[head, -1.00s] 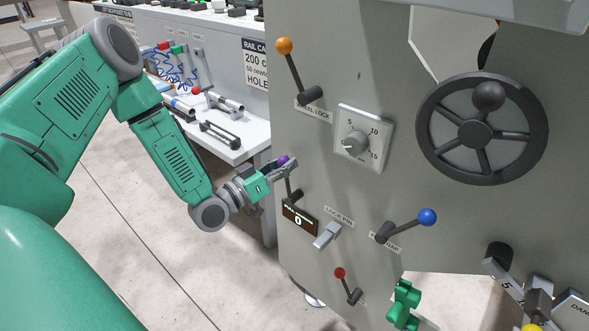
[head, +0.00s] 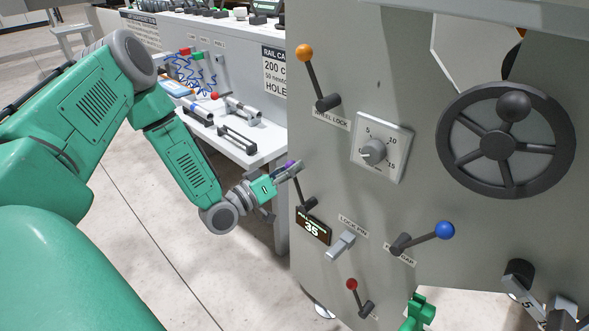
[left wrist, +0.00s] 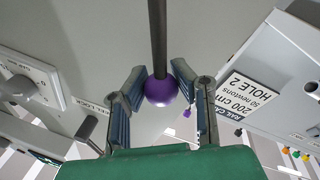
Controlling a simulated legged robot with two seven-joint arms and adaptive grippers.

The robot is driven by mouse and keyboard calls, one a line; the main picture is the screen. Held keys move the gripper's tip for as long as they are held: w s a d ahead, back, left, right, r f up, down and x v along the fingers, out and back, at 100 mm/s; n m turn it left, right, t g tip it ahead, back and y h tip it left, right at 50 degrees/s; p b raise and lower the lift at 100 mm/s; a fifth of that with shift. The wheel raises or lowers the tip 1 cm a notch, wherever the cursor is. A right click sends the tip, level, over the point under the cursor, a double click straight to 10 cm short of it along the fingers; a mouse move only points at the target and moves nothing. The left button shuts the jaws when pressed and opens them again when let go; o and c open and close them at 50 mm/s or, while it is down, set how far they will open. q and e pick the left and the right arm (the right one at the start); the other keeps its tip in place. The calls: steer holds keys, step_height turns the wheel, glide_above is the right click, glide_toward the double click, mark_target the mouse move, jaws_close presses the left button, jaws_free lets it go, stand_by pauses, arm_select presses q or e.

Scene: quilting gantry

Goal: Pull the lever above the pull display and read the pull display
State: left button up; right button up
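The lever (head: 304,190) above the pull display has a dark stem and a purple ball knob, which shows clearly in the left wrist view (left wrist: 161,91). My left gripper (head: 291,169) has its two fingers on either side of the knob, apparently touching it. In the head view the fingers hide most of the knob. The pull display (head: 313,226) is a small dark panel just below the lever and shows 35. My right gripper is in neither current view.
Close by on the grey panel are a grey lock-pin lever (head: 340,246), a blue-knobbed lever (head: 445,231), a red-knobbed lever (head: 352,284), an orange-knobbed wheel lock lever (head: 304,52), a dial (head: 373,151) and a handwheel (head: 498,146). A white bench (head: 245,146) stands behind my left gripper.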

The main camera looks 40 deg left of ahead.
arm_select(q)
steer(key=o, duration=0.5)
steer(key=shift+a+r, duration=0.15)
steer(key=shift+r, duration=0.2)
steer(key=shift+f, duration=0.15)
steer(key=shift+s+f, duration=0.1)
steer(key=v, duration=1.1)
steer(key=shift+s+a+f, duration=0.15)
steer(key=shift+s, duration=0.2)
